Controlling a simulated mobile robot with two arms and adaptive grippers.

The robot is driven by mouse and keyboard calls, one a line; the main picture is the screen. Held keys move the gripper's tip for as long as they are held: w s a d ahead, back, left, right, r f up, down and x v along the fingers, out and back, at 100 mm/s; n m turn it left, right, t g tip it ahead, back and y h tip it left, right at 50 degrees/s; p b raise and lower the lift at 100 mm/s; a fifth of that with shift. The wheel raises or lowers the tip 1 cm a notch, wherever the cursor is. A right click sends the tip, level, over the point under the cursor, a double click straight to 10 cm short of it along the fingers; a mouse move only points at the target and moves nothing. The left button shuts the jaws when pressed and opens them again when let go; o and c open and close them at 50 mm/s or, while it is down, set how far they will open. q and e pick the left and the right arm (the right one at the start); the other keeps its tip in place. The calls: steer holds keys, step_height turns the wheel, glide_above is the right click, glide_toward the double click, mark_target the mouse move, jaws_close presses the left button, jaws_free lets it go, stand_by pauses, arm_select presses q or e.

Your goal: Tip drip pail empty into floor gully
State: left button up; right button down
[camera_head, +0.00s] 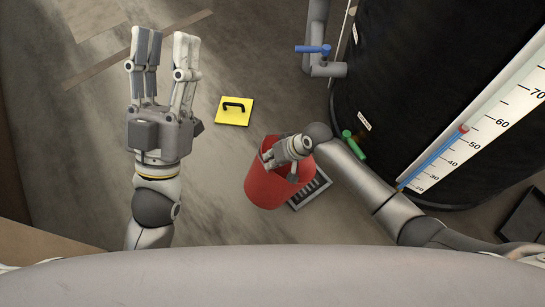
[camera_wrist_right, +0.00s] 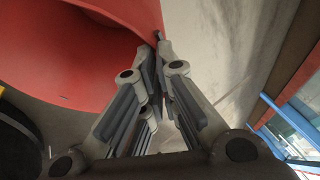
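The red drip pail (camera_head: 266,188) is right of centre in the head view, its mouth facing up. It overlaps the left part of the floor gully's slotted grate (camera_head: 313,187); I cannot tell whether it touches the floor. My right gripper (camera_head: 280,155) is at the pail's mouth, its fingers partly hidden inside the rim. In the right wrist view the fingers (camera_wrist_right: 157,55) close together at the edge of the red pail wall (camera_wrist_right: 85,45). My left gripper (camera_head: 163,50) is open and empty, well to the left of the pail. The pail's inside is mostly hidden.
A large black tank (camera_head: 430,80) with a white level scale (camera_head: 490,125) stands on the right. A green-handled valve (camera_head: 353,145) is close to my right wrist; a blue-handled valve (camera_head: 313,50) is farther back. A yellow plate (camera_head: 234,110) lies behind the pail. Floor at left is clear.

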arm_select(q)
steer(key=w+a+f+g+y+p, duration=0.1)
steer(key=w+f+g+y+p, duration=0.1)
steer(key=f+g, duration=0.45)
steer(key=w+f+g+y+p, duration=0.2)
steer(key=f+g, duration=0.2)
steer(key=f, duration=0.6)
arm_select(e)
steer(key=shift+s+a+r+t+h, duration=0.25)
steer(key=shift+a+r+t+h, duration=0.25)
steer(key=shift+h, duration=0.4)
steer(key=shift+s+a+r+n+h+p, duration=0.1)
steer(key=shift+a+r+n+h+p, duration=0.15)
steer(key=shift+h+p, duration=0.6)
steer(key=shift+s+a+r+n+t+h+p, duration=0.3)
steer(key=shift+t+p, duration=0.4)
steer(key=shift+p, duration=0.3)
arm_select(q)
steer(key=s+a+f+n+g+y, duration=0.1)
steer(key=s+a+f+g, duration=0.4)
steer(key=s+f+g, duration=0.5)
steer(key=shift+s+a+f+g+y, duration=0.35)
steer(key=shift+s+f+y, duration=0.65)
steer(key=shift+s, duration=0.8)
arm_select(e)
steer(key=shift+w+h, duration=0.1)
steer(key=shift+h, duration=0.15)
